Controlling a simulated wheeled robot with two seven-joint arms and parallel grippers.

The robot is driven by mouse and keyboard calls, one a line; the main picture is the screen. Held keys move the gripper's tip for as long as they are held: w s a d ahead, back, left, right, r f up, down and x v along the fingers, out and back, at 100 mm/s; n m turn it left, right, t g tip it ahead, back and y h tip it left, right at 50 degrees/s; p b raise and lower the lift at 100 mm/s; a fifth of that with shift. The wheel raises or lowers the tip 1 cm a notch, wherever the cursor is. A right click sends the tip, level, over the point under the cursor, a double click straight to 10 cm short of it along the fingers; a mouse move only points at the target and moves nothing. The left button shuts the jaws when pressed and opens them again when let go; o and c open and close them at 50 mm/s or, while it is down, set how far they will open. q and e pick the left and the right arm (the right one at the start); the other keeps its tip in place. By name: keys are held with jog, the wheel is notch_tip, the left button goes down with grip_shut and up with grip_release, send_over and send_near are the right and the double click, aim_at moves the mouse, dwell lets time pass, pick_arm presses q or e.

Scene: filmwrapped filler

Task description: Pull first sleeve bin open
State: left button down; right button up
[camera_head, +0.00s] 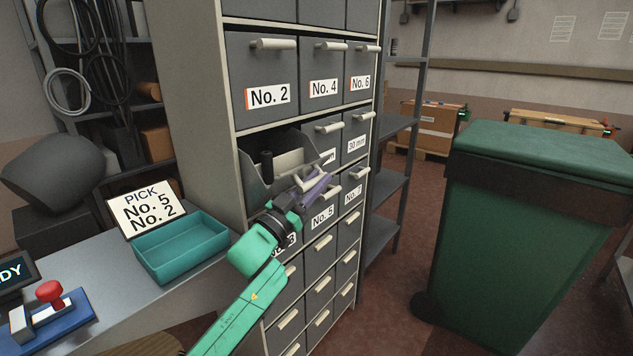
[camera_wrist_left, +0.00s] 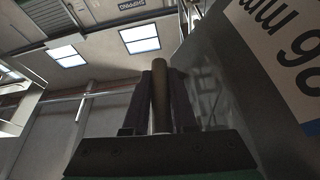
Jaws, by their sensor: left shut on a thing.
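The sleeve bin (camera_head: 252,172) in the left column of the rack, below No. 2, is a grey drawer standing partly out of its slot. My left gripper (camera_head: 314,187), with purple fingers, is at the bin's front and shut on its handle. In the left wrist view the two dark fingers (camera_wrist_left: 160,95) close around a round handle bar (camera_wrist_left: 143,62). The bin's front stands at the right there, with a label (camera_wrist_left: 283,35) showing "mm", partly cut off. My gripper and arm hide part of the bin in the head view. My right gripper is not in view.
The grey rack (camera_head: 190,90) holds other closed, labelled bins, including No. 2 (camera_head: 262,75) and No. 4 (camera_head: 322,72). A teal tray (camera_head: 180,265) and a PICK sign (camera_head: 145,205) reading No. 5, No. 2 are on the bench. A green wheeled container (camera_head: 515,240) stands at the right.

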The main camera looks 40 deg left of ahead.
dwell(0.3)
pick_arm(q)
jog(key=shift+a+r+n+p, duration=0.25)
jog(key=shift+r+n+p, duration=0.35)
jog(key=shift+p, duration=0.55)
jog(key=shift+a+y, duration=0.1)
jog(key=shift+y, duration=0.3)
jog(key=c, duration=1)
grip_release()
jog(key=shift+f, duration=0.1)
jog(key=shift+s+f, duration=0.15)
jog(key=shift+s, duration=0.05)
jog(key=b+v, duration=0.2)
jog(key=v, duration=1.2)
jog(key=shift+b, duration=0.4)
